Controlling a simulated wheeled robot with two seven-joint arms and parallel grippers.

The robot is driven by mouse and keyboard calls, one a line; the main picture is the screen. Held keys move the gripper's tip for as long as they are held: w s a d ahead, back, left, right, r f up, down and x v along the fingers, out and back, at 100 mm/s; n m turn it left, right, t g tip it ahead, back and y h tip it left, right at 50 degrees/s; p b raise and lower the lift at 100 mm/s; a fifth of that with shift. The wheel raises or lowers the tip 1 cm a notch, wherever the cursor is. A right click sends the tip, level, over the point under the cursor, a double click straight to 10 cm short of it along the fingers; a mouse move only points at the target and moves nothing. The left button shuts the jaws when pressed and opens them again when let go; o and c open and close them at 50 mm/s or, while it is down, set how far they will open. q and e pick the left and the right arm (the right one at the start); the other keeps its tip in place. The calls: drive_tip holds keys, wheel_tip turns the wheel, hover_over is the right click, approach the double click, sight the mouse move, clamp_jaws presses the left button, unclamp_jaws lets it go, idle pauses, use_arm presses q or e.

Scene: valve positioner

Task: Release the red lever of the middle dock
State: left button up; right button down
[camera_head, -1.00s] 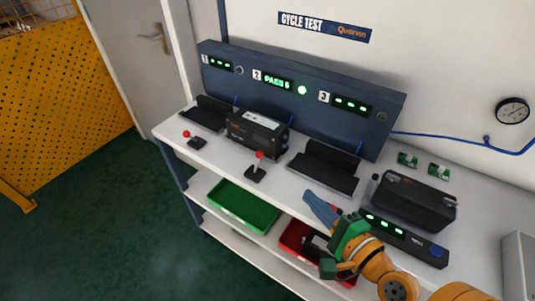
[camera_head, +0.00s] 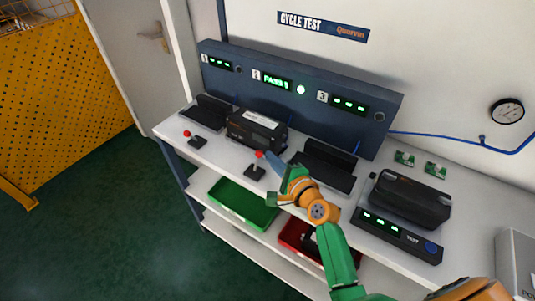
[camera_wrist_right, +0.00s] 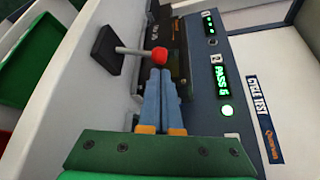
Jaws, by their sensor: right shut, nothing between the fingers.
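The middle dock's red lever has a red ball knob (camera_head: 259,154) on a grey stem above a dark base (camera_head: 255,173). In the right wrist view the knob (camera_wrist_right: 160,54) sits just past my fingertips, its stem pointing left to the base (camera_wrist_right: 105,48). A dark boxy unit (camera_head: 257,129) sits in the middle dock, under the green "PASS" display (camera_head: 278,82) and a lit green lamp (camera_head: 301,90). My right gripper (camera_head: 270,158) is shut and empty, its blue fingers (camera_wrist_right: 160,74) close to the knob; I cannot tell whether they touch. My left gripper is not in view.
Another red-knobbed lever (camera_head: 187,134) stands left by dock 1. Dock 3's black cradle (camera_head: 325,170) is empty. A black case (camera_head: 411,200) and a test box (camera_head: 398,236) stand at right. A green bin (camera_head: 243,205) and a red bin (camera_head: 292,236) are on the lower shelf.

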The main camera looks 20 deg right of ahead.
drive_tip(key=shift+x, duration=1.5)
